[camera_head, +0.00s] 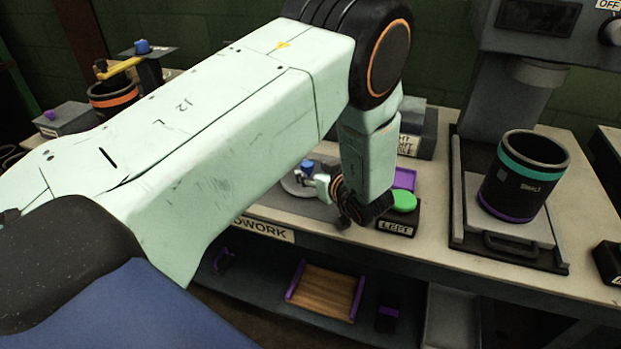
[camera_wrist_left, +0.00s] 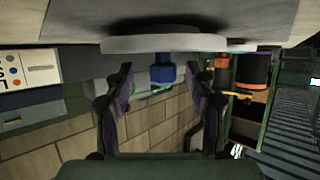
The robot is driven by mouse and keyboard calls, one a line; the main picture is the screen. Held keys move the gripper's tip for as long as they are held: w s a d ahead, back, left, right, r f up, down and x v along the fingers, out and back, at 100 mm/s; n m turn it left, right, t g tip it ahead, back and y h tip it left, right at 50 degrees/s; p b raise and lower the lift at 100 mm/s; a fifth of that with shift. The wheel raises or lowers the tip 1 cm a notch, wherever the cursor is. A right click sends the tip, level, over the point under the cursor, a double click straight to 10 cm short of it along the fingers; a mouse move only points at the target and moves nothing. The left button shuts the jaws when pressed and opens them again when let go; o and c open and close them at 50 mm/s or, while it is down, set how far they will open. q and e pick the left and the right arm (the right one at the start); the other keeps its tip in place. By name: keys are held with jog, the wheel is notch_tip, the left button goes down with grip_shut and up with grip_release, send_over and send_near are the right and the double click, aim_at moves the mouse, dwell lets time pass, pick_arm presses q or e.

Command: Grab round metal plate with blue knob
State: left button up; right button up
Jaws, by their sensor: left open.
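The round metal plate (camera_head: 292,189) lies on a grey mat on the bench in the head view, partly hidden by my left arm and gripper. Its blue knob (camera_head: 307,166) stands up from it. My left gripper (camera_head: 325,185) is low beside the knob. In the left wrist view, which is upside down, the plate (camera_wrist_left: 180,42) spans the top and the blue knob (camera_wrist_left: 162,72) shows between the spread fingers of the gripper (camera_wrist_left: 162,85). The fingers look apart from the knob, with a gap on each side. My right gripper is out of view.
A green button (camera_head: 404,201) on a black box stands right of the gripper. Further right, a dark cylinder with teal and purple bands (camera_head: 524,175) sits on a press. A dark cup with an orange band (camera_head: 113,98) stands at the back left. A lower shelf holds a wooden tray (camera_head: 325,291).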

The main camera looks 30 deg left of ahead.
pick_arm(q)
jog(key=shift+w+a+f, duration=0.3)
jog(key=shift+w+a, duration=0.05)
jog(key=shift+a, duration=0.1)
jog(key=shift+s+a, duration=0.1)
jog(key=shift+a, duration=0.1)
jog(key=shift+s+r, duration=0.45)
jog(key=shift+s, duration=0.05)
jog(key=shift+w+d+f, duration=0.1)
jog(key=shift+w+d, duration=0.1)
jog(key=shift+w, duration=0.1)
jog(key=shift+c, duration=1.2)
jog(key=shift+w+a+f, duration=0.1)
jog(key=shift+w+f, duration=0.2)
jog(key=c, duration=0.3)
jog(key=shift+s+a+r, duration=0.1)
jog(key=shift+s+r, duration=0.25)
jog(key=shift+s, duration=0.1)
jog(key=c, duration=0.4)
jog(key=shift+w, duration=0.1)
jog(key=shift+c, duration=1.1)
jog(key=shift+w+f, duration=0.2)
jog(key=shift+w, duration=0.1)
grip_shut()
jog(key=shift+s+r, duration=0.15)
jog(key=shift+s, duration=0.05)
jog(key=shift+r, duration=0.15)
jog(key=shift+w, duration=0.1)
